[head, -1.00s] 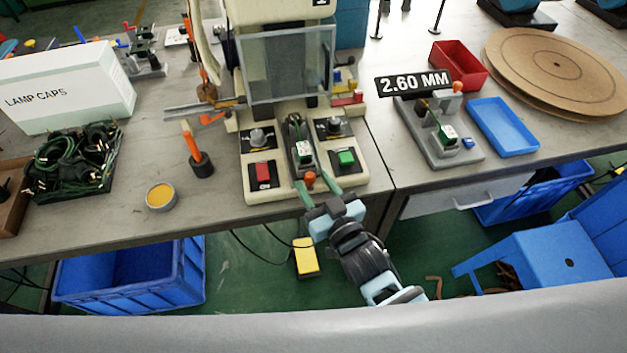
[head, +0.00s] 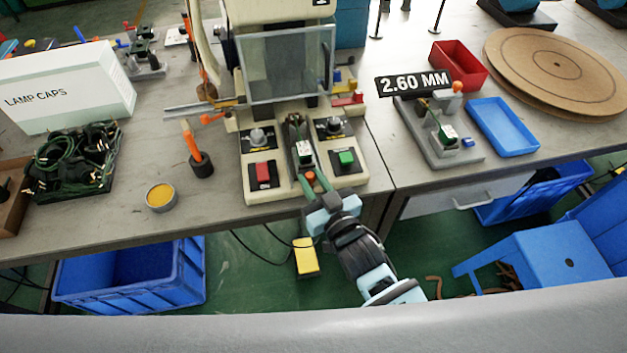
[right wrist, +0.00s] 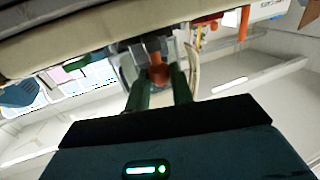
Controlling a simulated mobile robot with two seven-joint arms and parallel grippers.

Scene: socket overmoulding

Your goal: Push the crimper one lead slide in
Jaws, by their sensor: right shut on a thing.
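The crimper (head: 287,100) is a cream bench machine with a clear guard, a red button, a green button and two black dials. Its lead slide (head: 303,148) is a dark narrow part between the two button panels, with a small green and white piece on it and an orange knob (head: 310,177) at its front end. My right gripper (head: 311,183) is shut on the orange knob at the crimper's front. In the right wrist view, its green fingers stand either side of the orange knob (right wrist: 159,74). My left gripper is not in view.
Left of the crimper stand an orange-handled tool (head: 195,150), a yellow tin (head: 160,196), a tray of dark cables (head: 75,160) and a lamp caps box (head: 66,88). At right are a 2.60 MM fixture (head: 440,140), a blue tray (head: 503,127) and a red bin (head: 459,65).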

